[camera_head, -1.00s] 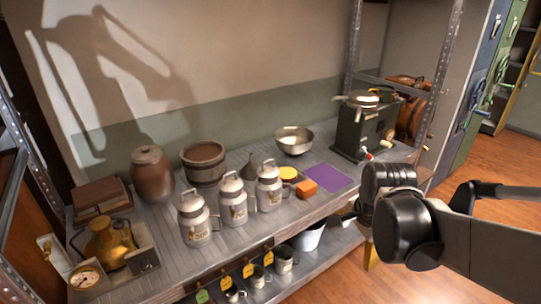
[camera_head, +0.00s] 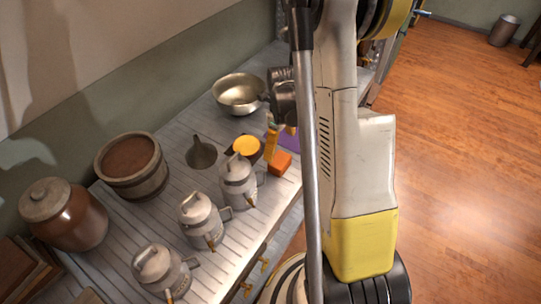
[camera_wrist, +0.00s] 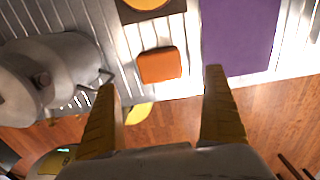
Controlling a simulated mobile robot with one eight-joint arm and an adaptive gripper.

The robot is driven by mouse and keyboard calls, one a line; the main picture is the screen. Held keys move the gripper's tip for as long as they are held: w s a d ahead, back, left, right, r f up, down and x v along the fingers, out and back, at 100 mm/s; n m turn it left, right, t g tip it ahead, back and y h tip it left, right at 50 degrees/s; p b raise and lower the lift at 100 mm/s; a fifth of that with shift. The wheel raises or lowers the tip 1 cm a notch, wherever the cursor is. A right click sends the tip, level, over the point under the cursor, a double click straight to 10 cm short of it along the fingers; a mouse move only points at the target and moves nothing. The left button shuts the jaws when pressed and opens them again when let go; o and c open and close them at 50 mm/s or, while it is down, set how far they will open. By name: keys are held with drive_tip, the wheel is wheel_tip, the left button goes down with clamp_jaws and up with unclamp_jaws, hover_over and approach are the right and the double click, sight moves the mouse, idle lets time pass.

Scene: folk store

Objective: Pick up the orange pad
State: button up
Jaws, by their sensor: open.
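The orange pad (camera_head: 280,163) is a small rounded block lying on the grey slatted shelf top near its front edge. In the wrist view the pad (camera_wrist: 159,66) appears centred just beyond my fingertips, with the gap between the fingers lined up on it. My gripper (camera_wrist: 160,80) is open and empty, its two yellow fingers spread wider than the pad. In the head view a yellow finger (camera_head: 271,144) shows beside the pad, and my arm hides most of the gripper. I cannot tell the exact height above the pad.
A purple mat (camera_wrist: 240,35) lies right of the pad. A yellow round thing (camera_head: 246,146) sits behind it. A metal milk can (camera_head: 238,183) stands close on the left. A metal bowl (camera_head: 239,94) is farther back. The shelf's front edge is near.

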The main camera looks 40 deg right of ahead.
sight(280, 159)
wheel_tip(280, 159, down, 4)
drive_tip(key=shift+s+f+b, duration=0.15)
drive_tip(key=shift+f+b, duration=0.1)
drive_tip(key=shift+b, duration=0.5)
wheel_tip(280, 159, down, 5)
drive_tip(key=b, duration=0.3)
drive_tip(key=shift+f, duration=0.2)
drive_tip(key=shift+r, duration=0.1)
drive_tip(key=c, duration=1.2)
